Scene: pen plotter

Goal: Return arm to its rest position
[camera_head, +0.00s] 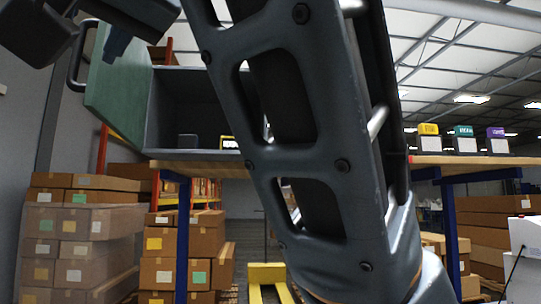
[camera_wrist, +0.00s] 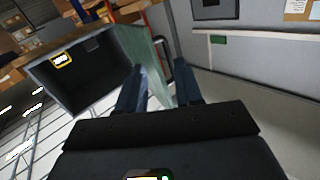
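My gripper (camera_wrist: 160,78) shows in the wrist view with its two dark blue fingers apart and nothing between them. It is raised near the open green door (camera_wrist: 147,50) of a grey cabinet. In the head view, part of my gripper (camera_head: 118,42) shows at the top left, in front of the door (camera_head: 118,90). My arm crosses the middle of the head view and hides the cabinet's right part. The cabinet (camera_head: 160,105) stands open on a wooden-topped bench (camera_head: 200,169). A dark block (camera_head: 187,141) and a yellow-framed item (camera_head: 228,143) are inside.
Stacked cardboard boxes (camera_head: 85,235) stand at the lower left. A second bench (camera_head: 475,161) at right holds yellow, teal and purple-topped items (camera_head: 495,140). A yellow pallet truck (camera_head: 267,272) is on the floor. A grey wall panel (camera_wrist: 265,60) shows beyond the door.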

